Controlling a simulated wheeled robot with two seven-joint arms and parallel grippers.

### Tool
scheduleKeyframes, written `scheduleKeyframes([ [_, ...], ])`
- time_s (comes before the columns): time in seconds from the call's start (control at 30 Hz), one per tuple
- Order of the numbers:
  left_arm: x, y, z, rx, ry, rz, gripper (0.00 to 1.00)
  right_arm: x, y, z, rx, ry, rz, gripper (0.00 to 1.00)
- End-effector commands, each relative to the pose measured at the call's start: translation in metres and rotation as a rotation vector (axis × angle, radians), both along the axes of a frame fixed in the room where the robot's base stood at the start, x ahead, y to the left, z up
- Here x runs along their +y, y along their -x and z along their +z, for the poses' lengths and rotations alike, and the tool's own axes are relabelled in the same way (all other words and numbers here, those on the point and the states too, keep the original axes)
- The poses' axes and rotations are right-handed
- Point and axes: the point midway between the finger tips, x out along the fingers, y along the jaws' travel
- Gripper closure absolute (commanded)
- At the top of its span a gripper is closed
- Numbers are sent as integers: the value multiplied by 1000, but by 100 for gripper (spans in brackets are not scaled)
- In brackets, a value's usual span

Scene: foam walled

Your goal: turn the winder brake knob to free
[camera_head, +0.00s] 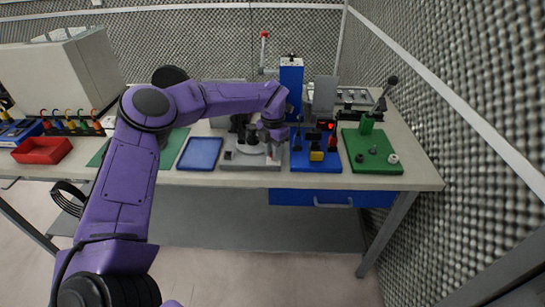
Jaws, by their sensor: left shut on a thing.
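The winder (250,163) is a grey unit with a flat base and a round light part on top, near the front edge of the bench. My left gripper (272,150) reaches down over the right side of the winder, with its fingers shut at what appears to be the brake knob. The fingers hide the knob, so its setting cannot be read. My right gripper is not in view.
A blue station (316,165) with a tall blue column (291,75) stands just right of the winder. A green board (372,160) with a lever is farther right. A blue tray (200,153) lies left, and a red bin (41,150) at far left. Mesh walls close the back and right.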

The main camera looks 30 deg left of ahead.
Motion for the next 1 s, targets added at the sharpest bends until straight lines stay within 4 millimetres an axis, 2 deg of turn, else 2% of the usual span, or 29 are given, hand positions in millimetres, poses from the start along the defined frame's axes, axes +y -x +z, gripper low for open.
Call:
scheduleKeyframes([
  [0.1, 0, 0, -5, 0, 2, 107, 100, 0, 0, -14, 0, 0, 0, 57],
  [0.5, -1, 0, -4, 0, 0, 415, 100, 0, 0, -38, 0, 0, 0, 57],
  [1.0, -1, 0, -1, 2, 0, 559, 100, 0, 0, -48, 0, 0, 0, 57],
])
